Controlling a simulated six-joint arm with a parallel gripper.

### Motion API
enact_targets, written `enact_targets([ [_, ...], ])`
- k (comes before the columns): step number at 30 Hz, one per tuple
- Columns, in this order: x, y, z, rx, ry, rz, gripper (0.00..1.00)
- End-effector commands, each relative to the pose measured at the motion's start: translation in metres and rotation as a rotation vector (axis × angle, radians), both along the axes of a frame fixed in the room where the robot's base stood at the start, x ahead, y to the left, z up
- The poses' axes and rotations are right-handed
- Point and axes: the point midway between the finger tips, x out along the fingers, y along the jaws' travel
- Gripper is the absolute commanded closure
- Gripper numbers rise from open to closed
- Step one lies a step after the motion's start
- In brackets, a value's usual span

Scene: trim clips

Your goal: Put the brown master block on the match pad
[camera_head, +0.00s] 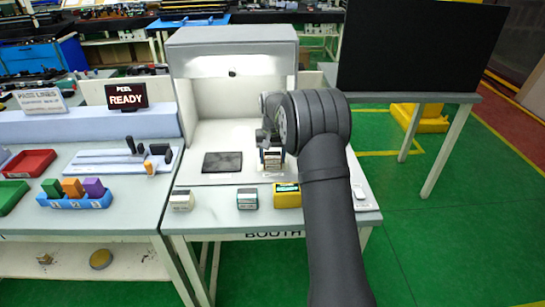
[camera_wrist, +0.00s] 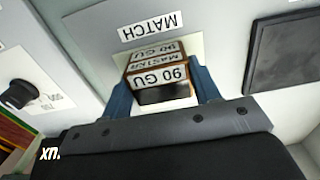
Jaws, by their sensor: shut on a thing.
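The brown master block (camera_wrist: 160,94), with white labels reading "MASTER" and "90 GU", is between the two fingers of my gripper (camera_wrist: 163,90) in the wrist view. My gripper is shut on it. The match pad (camera_wrist: 192,47) is a pale plate behind and under the block, next to a "MATCH" label (camera_wrist: 151,26). In the head view the block (camera_head: 272,158) is upright at my gripper (camera_head: 270,144), inside the booth over the pad area. I cannot tell whether its underside touches the pad, since the block hides that spot.
A dark square plate (camera_head: 222,162) lies left of the block on the booth floor. A dark knob (camera_wrist: 18,95) shows in the wrist view.

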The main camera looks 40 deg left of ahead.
Motion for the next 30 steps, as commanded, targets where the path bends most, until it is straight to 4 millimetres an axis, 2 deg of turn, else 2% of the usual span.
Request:
enact_targets([
  [8,0.000,0.000,-0.002,0.000,0.000,0.000,0.69],
  [9,0.000,0.000,-0.002,0.000,0.000,0.000,0.40],
  [12,0.000,0.000,-0.002,0.000,0.000,0.000,0.22],
  [23,0.000,0.000,0.004,0.001,-0.001,0.000,0.22],
  [26,0.000,0.000,0.017,0.003,-0.003,0.000,0.22],
  [30,0.001,0.001,0.046,0.005,-0.004,0.000,0.22],
])
